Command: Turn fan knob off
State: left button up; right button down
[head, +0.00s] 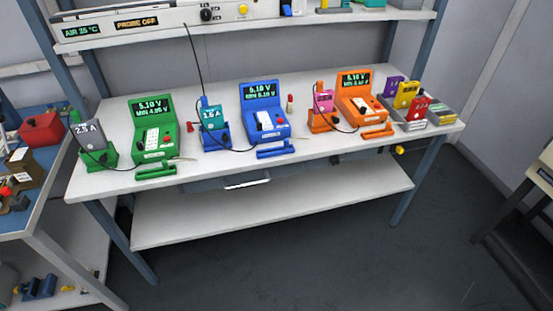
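A light panel on the upper shelf carries a black round knob (206,14) and a smaller yellow knob or button (243,9). Which of them is the fan knob cannot be told, as the labels are too small to read. To their left, one green display (82,31) reads about "AIR 35 °C" and another display (137,22) reads "PROBE OFF". Neither of my grippers is in view.
A white workbench (225,172) holds green (150,112), blue (262,95) and orange (354,84) testers, with pouch cells in stands beside them. A dark cable hangs from the shelf. A blue-topped table stands left. The floor (330,260) in front is clear.

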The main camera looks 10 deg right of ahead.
aim_at(334, 160)
jog(key=i+l+u, duration=0.15)
jog(key=l+u, duration=1.1)
jog(key=l, duration=0.25)
jog(key=l+u, duration=0.45)
jog(key=k+l, duration=0.05)
